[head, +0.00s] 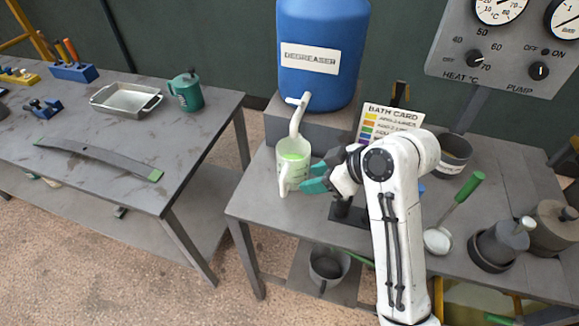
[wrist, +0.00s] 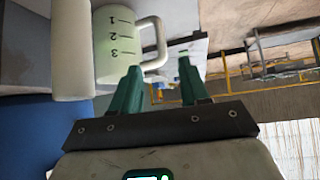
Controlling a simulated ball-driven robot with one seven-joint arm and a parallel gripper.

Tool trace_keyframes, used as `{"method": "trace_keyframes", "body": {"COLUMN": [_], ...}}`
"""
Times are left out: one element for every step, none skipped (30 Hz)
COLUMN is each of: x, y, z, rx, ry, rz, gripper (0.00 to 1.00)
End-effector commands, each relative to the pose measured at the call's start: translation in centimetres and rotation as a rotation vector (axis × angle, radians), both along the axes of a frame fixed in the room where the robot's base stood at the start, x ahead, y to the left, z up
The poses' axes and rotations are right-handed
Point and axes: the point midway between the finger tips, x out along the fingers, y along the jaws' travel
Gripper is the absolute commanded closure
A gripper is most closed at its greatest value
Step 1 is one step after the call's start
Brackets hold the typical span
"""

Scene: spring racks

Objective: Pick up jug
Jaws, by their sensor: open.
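The jug (head: 296,168) is pale and translucent with green liquid inside. It stands upright on the grey bench under the white spout (head: 299,113) of the blue degreaser drum. Its handle faces the front left in the head view. In the wrist view the jug (wrist: 116,45) shows marks 1, 2 and 3, with its handle to the right. My gripper (head: 316,177) is open and empty, with teal fingertips close to the jug's right side. In the wrist view my gripper (wrist: 159,64) has the handle's end between its fingertips in the picture; I cannot tell whether they touch.
The degreaser drum (head: 320,75) stands on a grey block behind the jug. A bath card (head: 390,120) stands behind my arm. A ladle (head: 455,212) and dark pots (head: 500,243) are at right. A gap separates the left bench (head: 195,145).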

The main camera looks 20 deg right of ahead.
Motion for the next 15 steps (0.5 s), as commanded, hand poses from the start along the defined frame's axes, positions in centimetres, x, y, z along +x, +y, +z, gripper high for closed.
{"method": "trace_keyframes", "body": {"x": [0.2, 0.4, 0.7, 0.9, 1.1, 1.4, 1.7, 1.9, 2.2, 2.3, 2.5, 2.6, 2.7, 2.8, 2.9], "y": [0.3, 0.5, 0.8, 1.1, 1.4, 1.7, 1.9, 2.1, 2.3, 2.5, 2.6, 2.8, 2.9, 2.9, 3.0], "z": [-0.4, -0.7, -1.1, -1.5, -1.8, -2.3, -2.6, -2.9, -3.3, -3.5, -3.7, -3.9, -4.0, -4.1, -4.3], "rx": [0.000, 0.001, 0.000, 0.000, 0.000, 0.000, 0.001, 0.000, 0.000, 0.000, -0.001, 0.000, -0.001, -0.001, 0.000], "ry": [0.002, 0.003, 0.004, 0.005, 0.005, 0.005, 0.005, 0.005, 0.005, 0.004, 0.004, 0.003, 0.004, 0.004, 0.003], "rz": [0.003, 0.003, 0.003, 0.004, 0.004, 0.004, 0.003, 0.002, 0.001, 0.001, 0.001, 0.001, 0.001, 0.001, 0.001], "gripper": [0.55, 0.55, 0.55, 0.55, 0.55, 0.55, 0.55, 0.55, 0.55, 0.55, 0.55, 0.55, 0.55, 0.55, 0.55]}}
